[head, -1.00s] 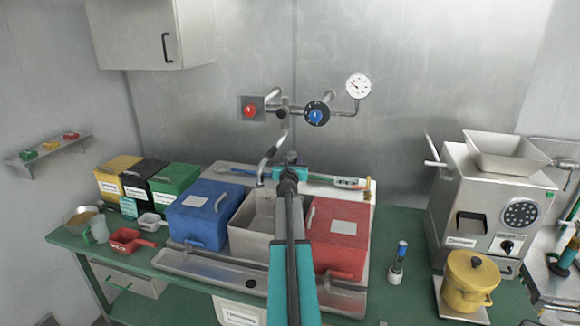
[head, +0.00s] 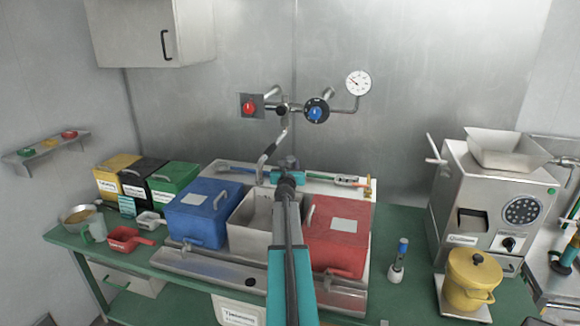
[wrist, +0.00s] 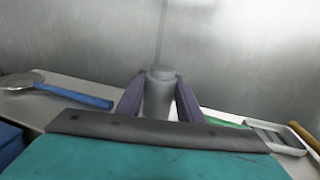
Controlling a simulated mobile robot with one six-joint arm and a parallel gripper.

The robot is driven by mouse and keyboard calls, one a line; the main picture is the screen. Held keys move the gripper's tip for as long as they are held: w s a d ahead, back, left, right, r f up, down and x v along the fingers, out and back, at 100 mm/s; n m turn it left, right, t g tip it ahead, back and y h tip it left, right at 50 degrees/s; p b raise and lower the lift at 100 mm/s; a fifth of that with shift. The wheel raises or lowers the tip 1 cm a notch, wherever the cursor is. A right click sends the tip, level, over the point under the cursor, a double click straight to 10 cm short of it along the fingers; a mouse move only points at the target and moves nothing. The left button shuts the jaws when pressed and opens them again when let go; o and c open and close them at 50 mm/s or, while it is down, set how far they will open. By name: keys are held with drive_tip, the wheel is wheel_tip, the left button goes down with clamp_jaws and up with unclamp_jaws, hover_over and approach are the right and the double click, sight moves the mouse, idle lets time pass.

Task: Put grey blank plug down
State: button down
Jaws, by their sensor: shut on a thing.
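The grey blank plug (wrist: 159,92) is a short grey cylinder with a narrower cap. It stands between the two purple fingers of my gripper (wrist: 159,100) in the wrist view, and the fingers are shut on it. Its lower end is hidden behind the gripper body. In the head view the plug (head: 290,160) shows small above my teal gripper (head: 289,170), at the pale ledge (head: 330,178) behind the bins. I cannot tell whether it touches the ledge.
A blue-handled tool (wrist: 75,95) lies left on the ledge, and a grey tray (wrist: 275,138) lies right. The tap spout (head: 268,155) hangs close left of my gripper. The blue bin (head: 200,212), open steel bin (head: 245,225) and red bin (head: 340,235) stand in front.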

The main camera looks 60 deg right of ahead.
idle(0.3)
drive_tip(key=c, duration=1.2)
unclamp_jaws()
drive_tip(key=shift+a+r, duration=0.1)
drive_tip(key=shift+b+v, duration=0.7)
drive_tip(key=shift+v, duration=5.25)
